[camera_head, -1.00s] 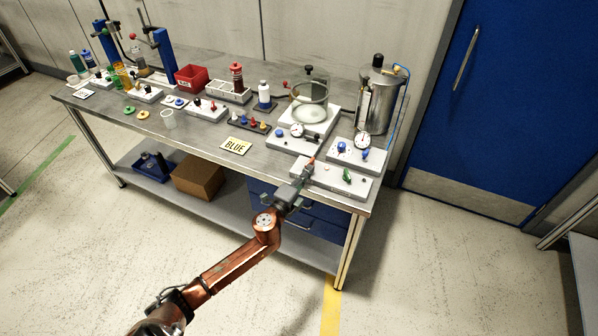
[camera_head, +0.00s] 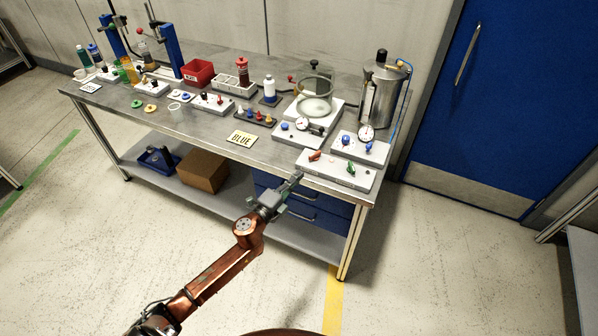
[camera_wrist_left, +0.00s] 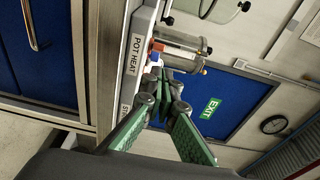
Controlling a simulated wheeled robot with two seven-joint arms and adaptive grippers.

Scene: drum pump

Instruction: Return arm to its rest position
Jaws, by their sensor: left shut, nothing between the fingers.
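My left gripper (camera_head: 296,177) is in front of the bench's front edge, with its arm coming in from the lower left. Its fingers are shut with nothing between them, and they also show in the left wrist view (camera_wrist_left: 161,77). The gripper is apart from both levers. The wrist view shows a white panel face marked POT HEAT (camera_wrist_left: 135,55) close to the fingers. My right gripper is not in view.
The steel bench (camera_head: 215,146) holds a BLUE card (camera_head: 242,139), several control boxes, a glass vessel (camera_head: 314,95) and a metal pot (camera_head: 380,95). Blue drawers (camera_head: 310,208) sit under its right end. The floor (camera_head: 450,260) right of the bench is clear.

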